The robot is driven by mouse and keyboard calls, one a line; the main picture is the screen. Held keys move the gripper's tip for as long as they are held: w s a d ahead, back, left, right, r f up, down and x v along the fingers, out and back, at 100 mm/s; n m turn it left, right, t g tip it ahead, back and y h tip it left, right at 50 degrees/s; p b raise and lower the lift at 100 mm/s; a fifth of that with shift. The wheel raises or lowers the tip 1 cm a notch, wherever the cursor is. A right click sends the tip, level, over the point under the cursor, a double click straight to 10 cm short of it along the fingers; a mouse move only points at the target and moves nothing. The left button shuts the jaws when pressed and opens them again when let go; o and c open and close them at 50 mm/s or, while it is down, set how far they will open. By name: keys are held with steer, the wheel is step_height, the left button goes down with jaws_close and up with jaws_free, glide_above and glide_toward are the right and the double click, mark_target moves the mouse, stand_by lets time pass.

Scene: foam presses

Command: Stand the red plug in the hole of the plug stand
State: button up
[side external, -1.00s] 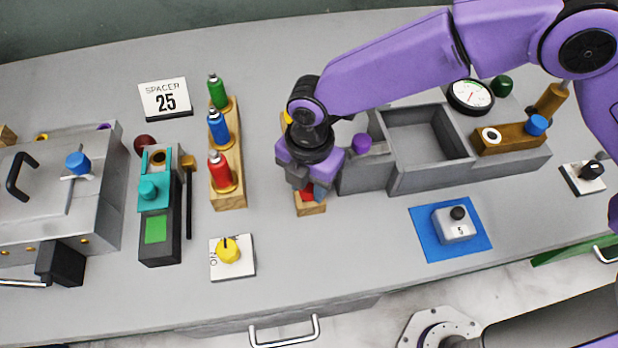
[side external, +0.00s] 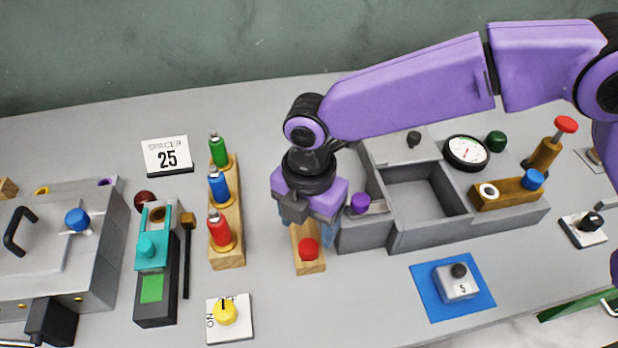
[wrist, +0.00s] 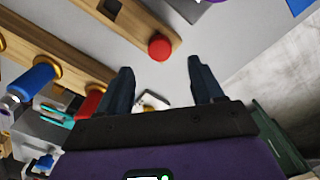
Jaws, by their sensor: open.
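The red plug (side external: 308,250) shows its round head at the front end of a narrow wooden block (side external: 310,268), which looks like the plug stand. The plug seems upright there, but its lower part and the hole under it are hidden. My gripper (side external: 310,226) is open and empty, above and just behind the plug in the side view. In the wrist view the red plug (wrist: 160,46) lies beyond the open fingertips (wrist: 160,72), apart from them. The wooden block (wrist: 140,18) also has a dark opening farther along it.
A wooden rack (side external: 228,258) with green, blue and red bottles stands left of the block. A grey open bin (side external: 430,240) and a purple knob (side external: 360,203) are close on the right. A yellow dial (side external: 225,312) sits at front left. The bench in front of the block is clear.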

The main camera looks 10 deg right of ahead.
mark_target(309, 246)
step_height(309, 246, up, 10)
steer(key=shift+r, duration=0.2)
stand_by(0.6)
steer(key=s+d+r+m, duration=0.1)
steer(key=s+d+m, duration=0.25)
steer(key=d, duration=0.85)
steer(key=s+d+m, duration=0.2)
steer(key=d+m, duration=0.3)
steer(key=d, duration=0.7)
steer(key=s+d+f+m, duration=0.2)
steer(key=s+d, duration=0.3)
steer(key=d, duration=0.4)
steer(key=s+d+f+m, duration=0.2)
steer(key=s+d+m, duration=0.2)
steer(key=d, duration=0.5)
steer(key=shift+s+m, duration=0.35)
steer(key=shift+s, duration=0.7)
